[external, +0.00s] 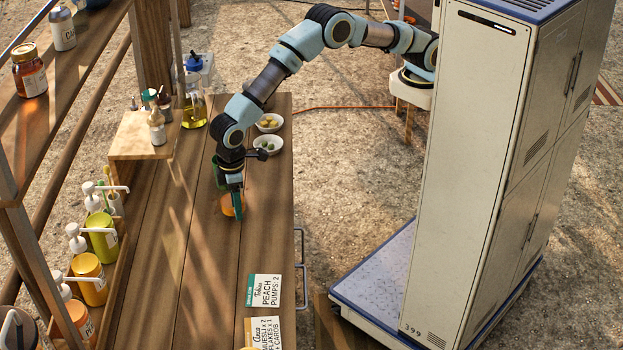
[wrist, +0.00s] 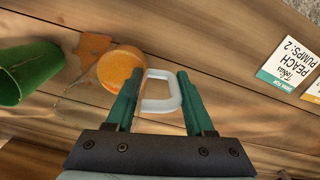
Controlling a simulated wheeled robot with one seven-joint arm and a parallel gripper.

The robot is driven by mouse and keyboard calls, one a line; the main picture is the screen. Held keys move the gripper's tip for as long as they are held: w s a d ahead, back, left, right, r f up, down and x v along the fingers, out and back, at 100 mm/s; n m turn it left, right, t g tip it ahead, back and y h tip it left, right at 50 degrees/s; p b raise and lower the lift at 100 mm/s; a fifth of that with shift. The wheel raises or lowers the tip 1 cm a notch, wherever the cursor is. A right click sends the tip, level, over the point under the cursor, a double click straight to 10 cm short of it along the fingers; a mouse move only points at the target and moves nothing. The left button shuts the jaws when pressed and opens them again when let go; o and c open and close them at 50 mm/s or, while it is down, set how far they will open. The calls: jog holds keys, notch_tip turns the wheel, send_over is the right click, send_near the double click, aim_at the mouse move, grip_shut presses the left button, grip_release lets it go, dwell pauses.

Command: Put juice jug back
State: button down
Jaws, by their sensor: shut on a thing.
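The juice jug shows as a round orange top (wrist: 121,68) with a pale handle (wrist: 162,92) in the wrist view. In the external view the orange jug (external: 231,207) is at the wooden counter, below my gripper and partly hidden by it. My gripper (external: 238,190) points down, with its two green fingers on either side of the handle in the wrist view (wrist: 158,76). It is shut on the jug's handle. Whether the jug's base touches the counter cannot be told.
A green cup (wrist: 30,72) stands close to the jug. Two bowls (external: 268,144) sit behind my gripper. Order cards (external: 264,291) lie near the counter's front edge. Pump bottles (external: 102,236) line the left rack. A small wooden stand (external: 130,140) holds bottles. The counter's middle is clear.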

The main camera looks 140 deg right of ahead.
jog(key=shift+r+n+b, duration=0.25)
jog(key=shift+n+b, duration=0.1)
jog(key=shift+n, duration=0.25)
notch_tip(320, 180, up, 7)
jog(key=s+a+n+b, duration=0.15)
jog(key=n+b, duration=0.45)
jog(key=n, duration=0.7)
notch_tip(320, 180, down, 9)
jog(key=p, duration=0.3)
jog(key=shift+d+f, duration=0.1)
jog(key=shift+f, duration=0.1)
jog(key=shift+f, duration=0.15)
jog(key=shift+c, duration=1.3)
grip_release()
